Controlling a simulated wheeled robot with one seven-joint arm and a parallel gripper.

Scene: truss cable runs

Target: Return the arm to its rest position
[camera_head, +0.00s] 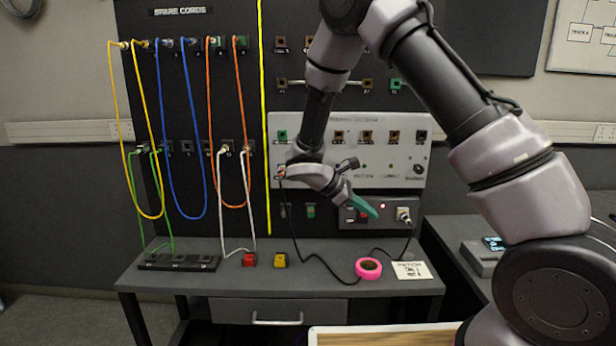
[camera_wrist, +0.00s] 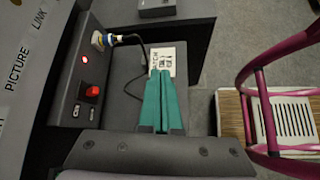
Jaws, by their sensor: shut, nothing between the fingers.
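My arm reaches in from the right in the head view and bends down in front of the grey connector panel (camera_head: 350,135). My gripper (camera_head: 372,212) has green fingers and points down to the right, in front of the lower box with a lit red light. In the wrist view my gripper (camera_wrist: 161,75) shows its green fingers together, with nothing between them. The fingertips appear over the bench top, close in the picture to the white card (camera_wrist: 166,58). How far they are above the bench I cannot tell.
A bench (camera_head: 205,285) holds a pink tape roll (camera_head: 368,268), a red block (camera_head: 249,260), a yellow block (camera_head: 280,261) and a black cable. Coloured cords (camera_head: 190,215) hang from the board at left. The wrist view shows a red switch (camera_wrist: 92,91) and a plugged cable beside my gripper.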

